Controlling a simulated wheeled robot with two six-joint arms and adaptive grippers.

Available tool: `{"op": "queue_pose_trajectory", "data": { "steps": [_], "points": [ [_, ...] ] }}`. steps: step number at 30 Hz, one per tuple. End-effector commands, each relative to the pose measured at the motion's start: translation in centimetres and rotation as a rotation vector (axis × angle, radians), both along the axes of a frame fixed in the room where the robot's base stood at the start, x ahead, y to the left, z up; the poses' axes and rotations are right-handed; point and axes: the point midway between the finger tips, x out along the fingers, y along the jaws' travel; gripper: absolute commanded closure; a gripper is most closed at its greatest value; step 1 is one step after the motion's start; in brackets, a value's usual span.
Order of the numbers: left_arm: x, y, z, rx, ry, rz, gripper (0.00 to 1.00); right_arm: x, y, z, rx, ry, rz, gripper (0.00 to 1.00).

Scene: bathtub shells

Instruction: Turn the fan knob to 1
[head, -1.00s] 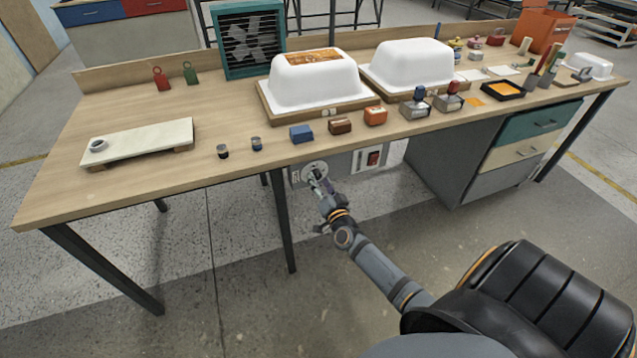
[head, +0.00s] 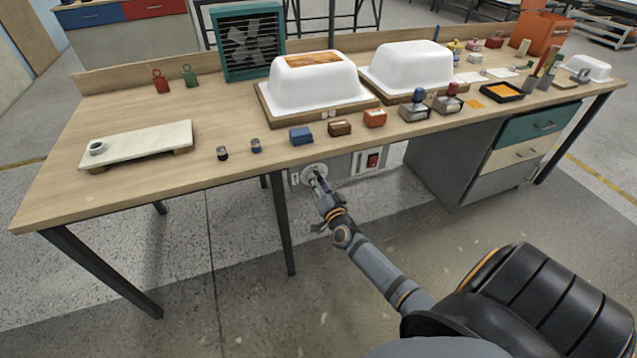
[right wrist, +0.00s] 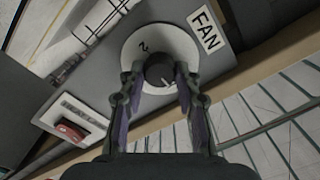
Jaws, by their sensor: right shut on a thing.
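The fan knob (right wrist: 160,73) is a dark round knob on a pale dial plate, with a "FAN" label (right wrist: 206,31) beside it in the right wrist view. A "2" shows on the dial; other marks are hidden. In the head view the dial (head: 312,171) is on the grey panel under the table's front edge. My right gripper (right wrist: 158,84) is shut on the knob, one finger on each side; it also shows in the head view (head: 320,186). The fan (head: 250,42) is a green box at the table's back. My left gripper is not in view.
A red rocker switch (head: 372,160) sits on the panel right of the dial; it also shows in the right wrist view (right wrist: 70,131). A table leg (head: 281,225) stands just left of the dial. White shells, coloured blocks and stamps stand on the table above.

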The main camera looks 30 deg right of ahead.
Motion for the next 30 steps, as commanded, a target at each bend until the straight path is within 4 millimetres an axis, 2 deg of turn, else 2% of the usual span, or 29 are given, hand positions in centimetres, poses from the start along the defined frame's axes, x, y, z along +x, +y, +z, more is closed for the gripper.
{"op": "queue_pose_trajectory", "data": {
  "steps": [11,20,30],
  "points": [
    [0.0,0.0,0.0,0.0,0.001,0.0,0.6,0.0,0.0,-0.1,0.197,-0.046,0.0,0.99],
    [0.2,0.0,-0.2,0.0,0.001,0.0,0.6,0.0,0.0,-0.1,0.47,-0.112,0.001,0.99],
    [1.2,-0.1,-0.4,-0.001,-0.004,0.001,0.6,0.0,0.0,-0.2,0.786,-0.187,-0.001,0.99]
  ]
}}
